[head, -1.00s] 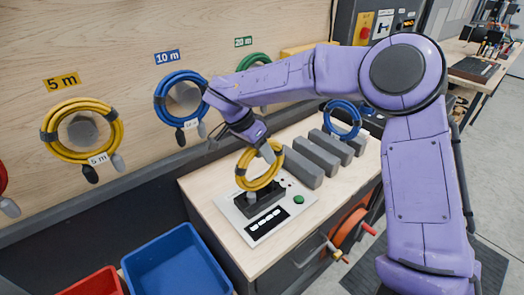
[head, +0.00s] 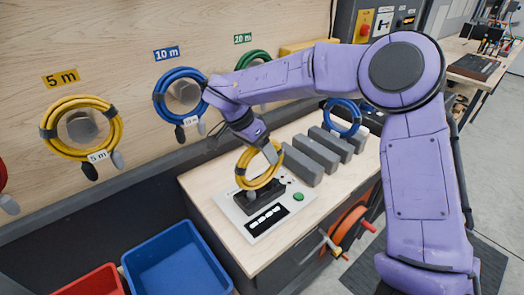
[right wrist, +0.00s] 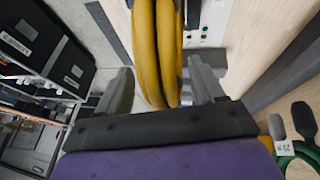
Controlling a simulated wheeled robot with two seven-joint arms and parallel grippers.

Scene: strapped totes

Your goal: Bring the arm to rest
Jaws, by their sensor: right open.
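My right gripper (head: 264,148) is at the upper part of a yellow cable coil (head: 245,163). The coil stands upright in a dark holder (head: 262,199) on a pale device on the bench. In the right wrist view my right gripper (right wrist: 163,85) is open, with one finger on each side of the yellow coil (right wrist: 145,45). A gap shows beside the left finger; whether the right finger touches the coil I cannot tell. My left gripper is not in view.
Grey blocks (head: 303,166) stand right of the device, with a blue coil (head: 342,116) behind. Yellow (head: 58,149) and blue (head: 160,92) coils hang on the wall board. A blue bin (head: 168,262) and red bin (head: 95,284) sit lower left.

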